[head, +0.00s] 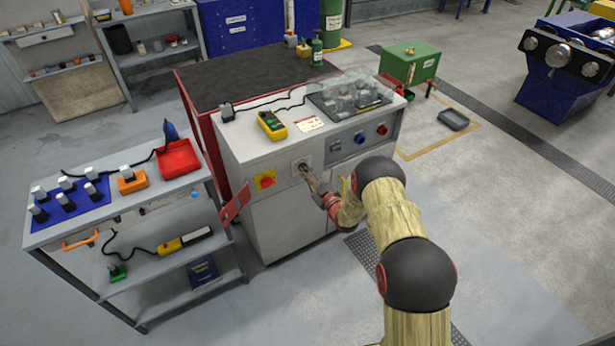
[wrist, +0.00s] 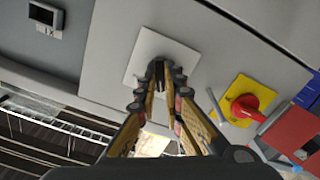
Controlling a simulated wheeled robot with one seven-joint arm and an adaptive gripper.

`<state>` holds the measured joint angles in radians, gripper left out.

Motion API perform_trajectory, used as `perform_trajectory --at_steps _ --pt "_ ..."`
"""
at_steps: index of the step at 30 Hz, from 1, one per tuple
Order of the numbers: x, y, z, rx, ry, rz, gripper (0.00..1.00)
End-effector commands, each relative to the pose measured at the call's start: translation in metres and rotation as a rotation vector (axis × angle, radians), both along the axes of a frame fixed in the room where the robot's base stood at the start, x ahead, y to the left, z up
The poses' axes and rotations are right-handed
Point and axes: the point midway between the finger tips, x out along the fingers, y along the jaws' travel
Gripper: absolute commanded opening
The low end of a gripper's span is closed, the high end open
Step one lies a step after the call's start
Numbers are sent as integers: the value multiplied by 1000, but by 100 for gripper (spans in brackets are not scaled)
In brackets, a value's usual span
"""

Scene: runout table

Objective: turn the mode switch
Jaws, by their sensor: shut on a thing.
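The mode switch (wrist: 159,72) is a small dark knob on a square pale plate (wrist: 150,48) on the front of the light grey cabinet. In the head view the plate (head: 301,163) sits high on that front, right of a red rotary handle on a yellow plate (head: 265,181). My gripper (head: 306,172) reaches it from the front right. In the wrist view my gripper (wrist: 159,84) has its two fingers closed on either side of the knob. The fingertips cover most of the knob, so its pointing direction is hard to tell.
The red handle (wrist: 248,107) is close by on the right in the wrist view. Blue and red buttons (head: 360,138) are on a grey panel to the right. A workbench with a red tray (head: 178,160) stands left.

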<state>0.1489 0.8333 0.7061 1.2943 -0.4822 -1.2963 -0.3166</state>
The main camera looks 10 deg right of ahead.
Motion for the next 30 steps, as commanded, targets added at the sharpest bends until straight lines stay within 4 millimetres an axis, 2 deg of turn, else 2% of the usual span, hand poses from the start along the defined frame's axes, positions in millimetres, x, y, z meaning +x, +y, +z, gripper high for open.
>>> perform_trajectory --at_steps 13,30 --pt "0 2 -1 -257 -85 0 0" --pt "0 2 0 -313 -102 1 0"
